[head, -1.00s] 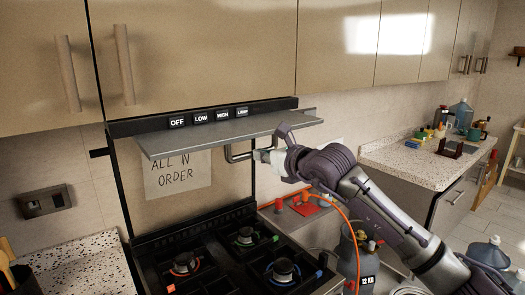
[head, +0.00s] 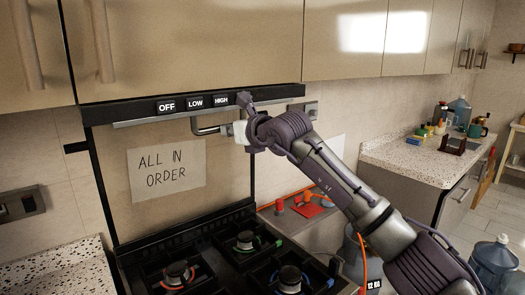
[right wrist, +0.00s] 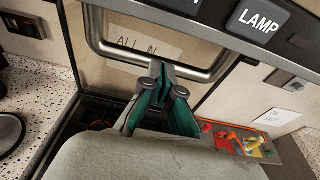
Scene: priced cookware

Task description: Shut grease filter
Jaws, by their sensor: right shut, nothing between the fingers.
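The grease filter (head: 150,121) shows in the head view as a thin grey strip along the underside of the black hood panel. Its dark bent handle (head: 207,130) hangs below it, and the handle bar also crosses the right wrist view (right wrist: 122,52). My right gripper (head: 241,131) is at the right end of the handle, just under the hood, and hides part of the strip. In the right wrist view its green-sided fingers (right wrist: 161,72) are shut and empty, with the tips over the handle bar. I cannot tell whether they touch it. My left gripper is not in view.
The hood panel carries the OFF, LOW and HIGH buttons (head: 194,102); LAMP (right wrist: 258,21) shows in the right wrist view. A gas stove (head: 243,250) stands below. An "ALL IN ORDER" note (head: 166,170) hangs on the back wall. Cabinets (head: 190,45) are above.

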